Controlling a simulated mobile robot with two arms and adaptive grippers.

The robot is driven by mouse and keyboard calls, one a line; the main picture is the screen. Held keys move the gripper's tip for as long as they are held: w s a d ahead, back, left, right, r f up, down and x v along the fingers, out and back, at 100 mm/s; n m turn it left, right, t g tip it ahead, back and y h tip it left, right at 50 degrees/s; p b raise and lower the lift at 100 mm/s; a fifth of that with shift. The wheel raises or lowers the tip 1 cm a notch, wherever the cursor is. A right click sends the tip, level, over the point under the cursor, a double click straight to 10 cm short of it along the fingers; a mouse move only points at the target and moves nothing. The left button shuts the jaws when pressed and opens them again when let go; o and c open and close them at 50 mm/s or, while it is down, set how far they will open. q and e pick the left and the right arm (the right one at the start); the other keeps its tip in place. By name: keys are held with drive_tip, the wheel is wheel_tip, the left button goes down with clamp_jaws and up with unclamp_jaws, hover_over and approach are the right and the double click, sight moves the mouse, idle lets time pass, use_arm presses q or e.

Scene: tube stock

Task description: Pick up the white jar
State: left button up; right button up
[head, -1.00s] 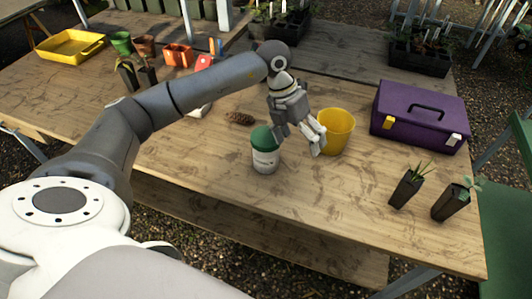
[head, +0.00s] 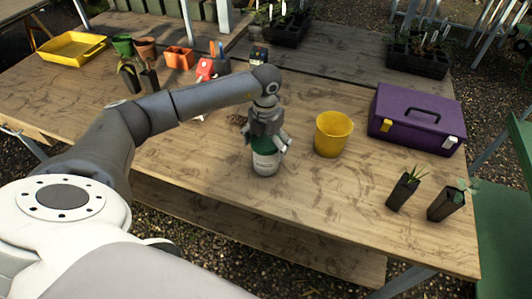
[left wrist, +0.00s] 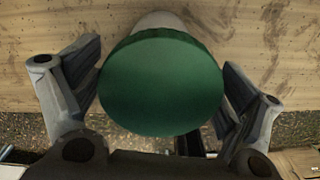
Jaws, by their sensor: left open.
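The white jar (head: 265,162) with a green lid stands upright on the wooden table, near its front edge. My left gripper (head: 267,146) is above it and points down, its fingers spread on either side of the lid. In the left wrist view the green lid (left wrist: 160,82) fills the middle, between the two open fingers of my left gripper (left wrist: 161,95). The wrist view shows the jar's white body only as a small strip behind the lid. The gripper hides part of the lid in the head view. My right gripper is not in view.
A yellow bucket (head: 333,134) stands just right of the jar. A purple toolbox (head: 416,119) and two black-potted seedlings (head: 403,191) are farther right. A yellow tray (head: 71,48) and orange pots (head: 179,58) are at the back left. The table's front edge is close to the jar.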

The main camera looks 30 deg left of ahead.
use_arm(q)
drive_tip(key=shift+f, duration=1.2)
drive_tip(key=c, duration=0.9)
drive_tip(key=shift+c, duration=0.2)
